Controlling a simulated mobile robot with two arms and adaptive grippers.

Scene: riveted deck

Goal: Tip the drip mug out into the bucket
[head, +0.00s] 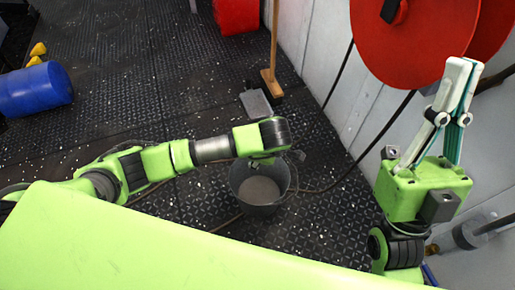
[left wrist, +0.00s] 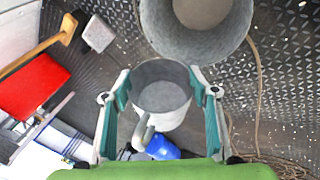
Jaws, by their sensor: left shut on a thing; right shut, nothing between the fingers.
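The pale grey mug (left wrist: 162,98) is held between the fingers of my left gripper (left wrist: 160,84) in the left wrist view. Its mouth faces that camera and its handle points down in the picture. I cannot tell its tilt or whether anything is inside. In the head view my left wrist hides the mug and most of this gripper. The grey bucket (head: 262,211) stands on the deck just under that wrist. Its rim and wall also show at the top of the left wrist view (left wrist: 190,50). My right gripper (head: 462,64) is shut and empty, pointing up at the right.
A red reel (head: 410,42) is on the wall near my right gripper. A wooden-handled tool (head: 272,60) leans by the wall, with a grey plate (head: 256,103) near it. A blue barrel (head: 35,88) lies at the left. Cables run across the deck around the bucket.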

